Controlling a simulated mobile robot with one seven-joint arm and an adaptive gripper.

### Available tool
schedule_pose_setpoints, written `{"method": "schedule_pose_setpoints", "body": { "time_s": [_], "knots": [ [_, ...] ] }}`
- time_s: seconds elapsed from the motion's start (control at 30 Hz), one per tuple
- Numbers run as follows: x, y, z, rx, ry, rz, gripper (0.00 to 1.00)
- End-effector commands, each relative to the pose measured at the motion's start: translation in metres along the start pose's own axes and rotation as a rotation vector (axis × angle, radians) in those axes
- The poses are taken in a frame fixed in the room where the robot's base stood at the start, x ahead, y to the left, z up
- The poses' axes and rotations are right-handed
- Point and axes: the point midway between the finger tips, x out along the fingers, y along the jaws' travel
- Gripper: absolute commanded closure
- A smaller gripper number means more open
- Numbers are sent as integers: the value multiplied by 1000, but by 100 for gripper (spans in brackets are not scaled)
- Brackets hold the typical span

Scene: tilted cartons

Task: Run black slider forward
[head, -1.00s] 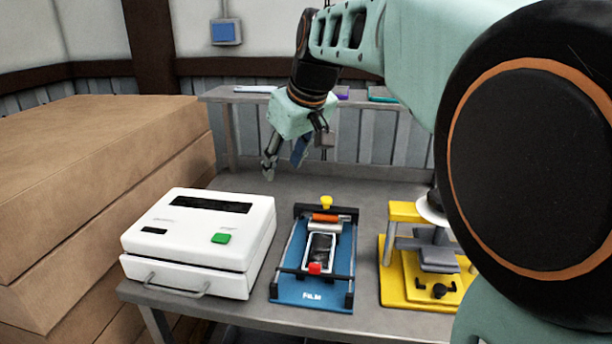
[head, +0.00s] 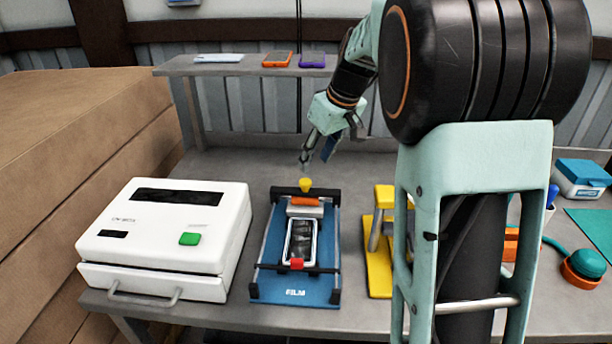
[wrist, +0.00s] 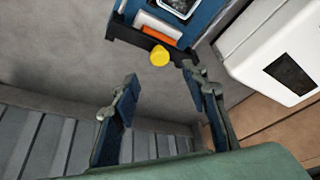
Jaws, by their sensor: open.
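The blue film device (head: 268,275) lies on the bench with rails along its sides. A black crossbar (head: 289,192) with a yellow knob (head: 305,184) spans its far end, behind an orange roller (head: 305,202). Another black crossbar (head: 322,270) with a red tab (head: 297,264) spans nearer its front; I cannot tell which bar is the slider. My gripper (head: 315,160) is open and empty, behind and above the yellow knob. In the wrist view the yellow knob (wrist: 159,56) shows just beyond the gap between the open fingertips (wrist: 158,78), apart from them.
A white box machine (head: 165,235) with a green button stands left of the film device. A yellow press (head: 378,265) stands close on its right, partly hidden by my arm. A grey shelf (head: 228,70) runs along the back. Bare bench lies behind the device.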

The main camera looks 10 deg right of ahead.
Motion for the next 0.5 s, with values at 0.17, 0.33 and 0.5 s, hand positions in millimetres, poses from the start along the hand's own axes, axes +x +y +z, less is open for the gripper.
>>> {"method": "schedule_pose_setpoints", "body": {
  "time_s": [0.17, 0.33, 0.5],
  "knots": [
    [38, -1, 2, 1, -5, -2, 59],
    [65, -1, 1, 0, -3, -1, 59],
    [80, 0, 1, 1, -2, 0, 59]
  ]
}}
